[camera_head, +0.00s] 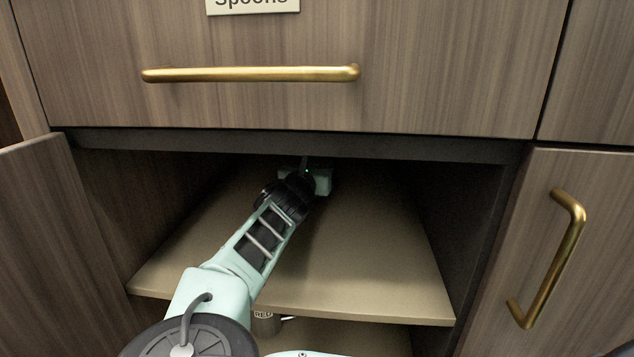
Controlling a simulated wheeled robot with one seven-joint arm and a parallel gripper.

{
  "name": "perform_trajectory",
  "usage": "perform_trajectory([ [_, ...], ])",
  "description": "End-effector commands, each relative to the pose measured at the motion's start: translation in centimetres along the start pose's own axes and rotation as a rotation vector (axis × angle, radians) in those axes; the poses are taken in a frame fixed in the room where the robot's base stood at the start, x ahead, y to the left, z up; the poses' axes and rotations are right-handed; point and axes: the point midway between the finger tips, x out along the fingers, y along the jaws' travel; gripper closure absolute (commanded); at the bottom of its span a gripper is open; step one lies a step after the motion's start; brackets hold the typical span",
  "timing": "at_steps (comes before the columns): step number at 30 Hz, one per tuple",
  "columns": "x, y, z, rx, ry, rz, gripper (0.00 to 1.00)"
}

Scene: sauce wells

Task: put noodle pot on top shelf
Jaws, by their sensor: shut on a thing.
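The top shelf (370,265) is a beige board inside the open cabinet, below the drawer. My gripper (318,181) reaches deep over the shelf, toward its dark back. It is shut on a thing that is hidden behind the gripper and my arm. I cannot make out the noodle pot in this view. I cannot tell whether the held thing touches the shelf.
A drawer (440,60) labelled "Spoons" is shut above. The visible shelf right of my arm is clear.

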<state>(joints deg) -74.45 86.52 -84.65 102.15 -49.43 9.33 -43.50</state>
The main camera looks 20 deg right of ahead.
Motion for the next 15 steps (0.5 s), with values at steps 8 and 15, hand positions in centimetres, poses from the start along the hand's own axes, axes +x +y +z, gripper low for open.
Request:
perform_trajectory([
  [8, -0.03, 0.01, -2.20, 0.001, -0.002, -0.001, 0.96],
  [15, -0.04, 0.01, -2.17, 0.000, -0.001, -0.001, 0.96],
])
